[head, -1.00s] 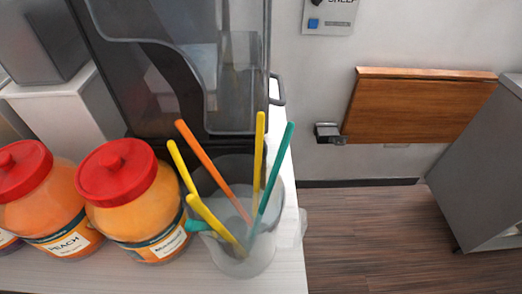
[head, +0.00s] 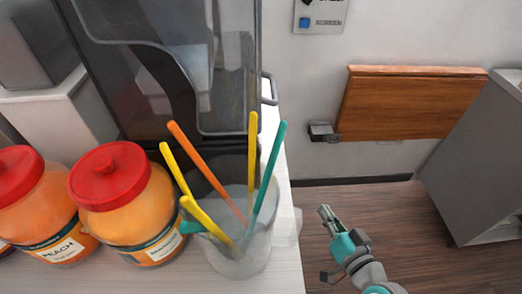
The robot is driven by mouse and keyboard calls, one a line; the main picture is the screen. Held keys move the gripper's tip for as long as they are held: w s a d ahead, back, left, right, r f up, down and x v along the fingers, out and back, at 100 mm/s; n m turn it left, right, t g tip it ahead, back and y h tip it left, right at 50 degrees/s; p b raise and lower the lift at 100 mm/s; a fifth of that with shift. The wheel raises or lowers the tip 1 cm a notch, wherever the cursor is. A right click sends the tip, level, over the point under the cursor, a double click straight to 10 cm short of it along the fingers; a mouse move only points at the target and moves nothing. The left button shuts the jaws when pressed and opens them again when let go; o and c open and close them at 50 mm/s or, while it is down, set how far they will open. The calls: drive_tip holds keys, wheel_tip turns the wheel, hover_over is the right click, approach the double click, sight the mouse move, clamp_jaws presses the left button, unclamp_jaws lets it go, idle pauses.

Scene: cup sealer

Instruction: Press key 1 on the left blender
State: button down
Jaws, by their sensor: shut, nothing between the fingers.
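A dark machine with a clear smoky cover (head: 150,75) stands on the counter at the upper left of the head view. It may be a blender, but I cannot tell whether it is the left one. No key 1 shows on it. My gripper (head: 325,213) is at the lower right, out over the floor beyond the counter's right edge. It is shut and empty, apart from the machine and touching nothing.
A clear cup (head: 240,255) with several colored straws stands at the counter's (head: 285,272) right end. Red-lidded jars (head: 125,200) stand left of it. A wooden folding shelf (head: 410,105) is on the wall; a grey cabinet (head: 475,170) stands right. Floor between is clear.

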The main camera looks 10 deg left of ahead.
drive_tip(key=w+a+r+n+g+y, duration=0.2)
drive_tip(key=w+a+r+n+y, duration=0.1)
drive_tip(key=r, duration=0.6)
drive_tip(key=w+a+r+n+g+y, duration=0.3)
drive_tip(key=a+r+n, duration=0.1)
drive_tip(key=r, duration=0.5)
drive_tip(key=shift+w+a+r+n, duration=0.15)
drive_tip(key=shift+n, duration=0.15)
drive_tip(key=s+a+f, duration=0.2)
drive_tip(key=a, duration=0.6)
drive_tip(key=shift+s+f, duration=0.15)
drive_tip(key=shift+f, duration=0.25)
drive_tip(key=shift+a, duration=0.2)
drive_tip(key=shift+s+a+f, duration=0.1)
drive_tip(key=shift+a, duration=0.1)
